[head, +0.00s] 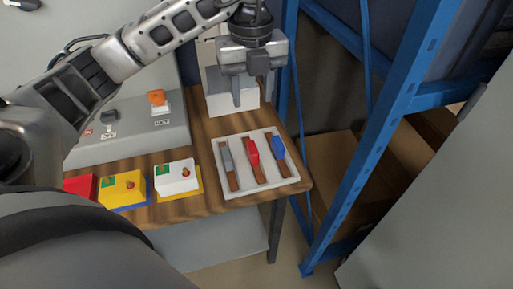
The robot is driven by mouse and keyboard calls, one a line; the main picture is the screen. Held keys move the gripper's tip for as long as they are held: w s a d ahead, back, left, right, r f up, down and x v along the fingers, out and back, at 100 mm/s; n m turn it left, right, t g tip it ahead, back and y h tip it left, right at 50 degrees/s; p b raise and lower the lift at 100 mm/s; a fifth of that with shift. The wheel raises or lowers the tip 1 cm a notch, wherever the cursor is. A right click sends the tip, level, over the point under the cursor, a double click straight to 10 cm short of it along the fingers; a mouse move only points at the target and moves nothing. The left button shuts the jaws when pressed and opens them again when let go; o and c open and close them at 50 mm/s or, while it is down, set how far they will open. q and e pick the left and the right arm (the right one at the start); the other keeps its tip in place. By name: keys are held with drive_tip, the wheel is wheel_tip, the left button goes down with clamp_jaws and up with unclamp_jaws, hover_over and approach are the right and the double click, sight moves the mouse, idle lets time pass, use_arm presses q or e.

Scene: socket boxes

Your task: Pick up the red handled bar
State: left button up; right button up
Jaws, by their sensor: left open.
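The red handled bar (252,153) lies in the middle slot of a light grey tray (234,191) on the wooden table. Its red handle sits on a brown bar. A grey handled bar (226,157) lies to its left and a blue handled bar (279,151) to its right in the same tray. My left gripper (252,103) hangs above and beyond the tray, fingers pointing down, open and empty. It appears apart from the bars. My right gripper is not in view.
Red (80,186), yellow (122,188) and white (176,177) boxes stand left of the tray. A grey control box with an orange switch (157,98) stands behind them. A blue metal rack (381,130) rises right of the table.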

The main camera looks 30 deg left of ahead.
use_arm(q)
hover_over(253, 147)
wheel_tip(253, 147, down, 9)
drive_tip(key=shift+s+d+f, duration=0.1)
drive_tip(key=shift+s+f, duration=0.05)
drive_tip(key=shift+f+p, duration=0.65)
drive_tip(key=shift+f, duration=2.15)
clamp_jaws()
